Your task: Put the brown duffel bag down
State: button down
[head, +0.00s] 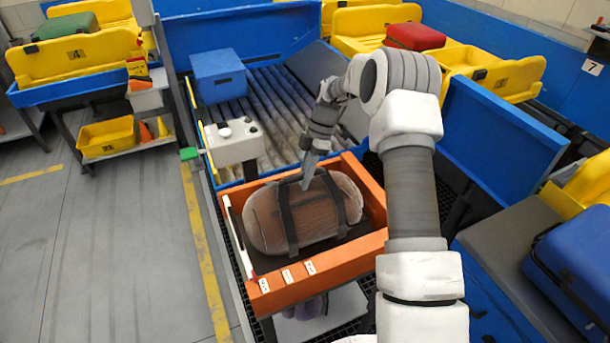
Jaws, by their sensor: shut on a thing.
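The brown duffel bag (310,213) has dark straps and lies lengthwise within the orange tray (328,265) in the middle of the head view. My gripper (308,180) points down at the top of the bag near its straps and is shut on it. The exact grip point is small and partly hidden by the fingers. I cannot tell whether the bag's underside touches the tray floor.
A roller conveyor (275,105) with blue walls lies behind the tray, with a blue box (218,75) on it. A control box (233,140) stands left of the tray. A blue suitcase (570,268) is at right. Grey floor (90,240) is clear at left.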

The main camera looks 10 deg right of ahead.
jog(key=c, duration=0.8)
grip_release()
jog(key=v, duration=1.2)
jog(key=s+a+r+m+t+h, duration=0.2)
jog(key=s+a+r+m, duration=0.15)
jog(key=s+r, duration=0.45)
jog(key=s+r+m+t+h, duration=0.1)
jog(key=s+r+m+t, duration=0.1)
jog(key=s+r+m, duration=0.45)
jog(key=s+r+m+t+h, duration=0.1)
jog(key=s+r+m+t, duration=0.2)
jog(key=s, duration=0.7)
jog(key=shift+s+a+f+m+t+b, duration=0.1)
jog(key=shift+s+f+m+t, duration=0.15)
jog(key=shift+s+f+m, duration=0.8)
jog(key=shift+s+a+f+m+t+b, duration=0.1)
jog(key=shift+s+f+m+t, duration=0.2)
jog(key=shift+s+m, duration=1.45)
jog(key=shift+s+a+f+m+t+b, duration=0.1)
jog(key=shift+s+f+m+t, duration=0.35)
jog(key=shift+s, duration=1.75)
